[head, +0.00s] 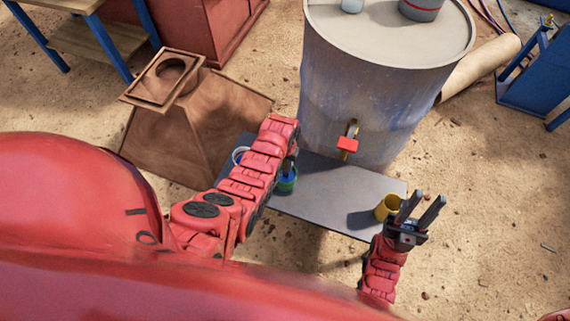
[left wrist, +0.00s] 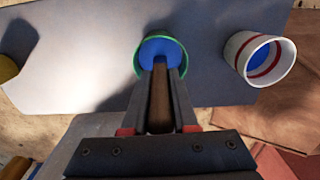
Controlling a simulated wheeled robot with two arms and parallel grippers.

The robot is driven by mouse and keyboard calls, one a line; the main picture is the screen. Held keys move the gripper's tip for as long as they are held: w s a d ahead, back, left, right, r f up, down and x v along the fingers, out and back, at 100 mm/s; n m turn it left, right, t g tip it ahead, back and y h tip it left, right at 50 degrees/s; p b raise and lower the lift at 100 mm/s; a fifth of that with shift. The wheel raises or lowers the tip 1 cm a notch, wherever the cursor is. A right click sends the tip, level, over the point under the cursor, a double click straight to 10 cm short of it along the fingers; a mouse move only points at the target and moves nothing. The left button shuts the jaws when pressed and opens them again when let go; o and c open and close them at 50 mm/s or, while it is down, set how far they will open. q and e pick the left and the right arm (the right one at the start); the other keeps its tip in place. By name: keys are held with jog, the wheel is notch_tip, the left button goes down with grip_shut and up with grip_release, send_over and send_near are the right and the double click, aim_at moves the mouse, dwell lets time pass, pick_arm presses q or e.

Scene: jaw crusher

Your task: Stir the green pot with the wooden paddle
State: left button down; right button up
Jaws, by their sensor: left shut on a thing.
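The green pot (head: 287,184) stands on the grey sheet; only part of it shows below my left arm. In the left wrist view its green rim (left wrist: 180,51) surrounds a blue inside. My left gripper (head: 290,162) is above the pot, shut on the wooden paddle (left wrist: 160,98). The paddle's brown shaft runs between the fingers toward the pot's blue inside; its lower end is hidden. My right gripper (head: 420,207) is open and empty, its two fingers apart, beside the yellow cup.
A yellow cup (head: 385,208) stands near the right end of the grey sheet (head: 325,195). A white cup with red bands (left wrist: 237,62) stands beside the pot. A large grey drum (head: 365,90) rises behind the sheet, and a brown funnel-shaped block (head: 165,135) is at left.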

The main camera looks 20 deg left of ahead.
pick_arm(q)
jog(key=shift+r+p, duration=2.7)
jog(key=shift+r, duration=1.05)
jog(key=shift+r+p, duration=0.6)
jog(key=shift+r, duration=0.5)
jog(key=shift+r+p, duration=1.45)
jog(key=shift+r, duration=1.05)
jog(key=shift+w+f, duration=0.1)
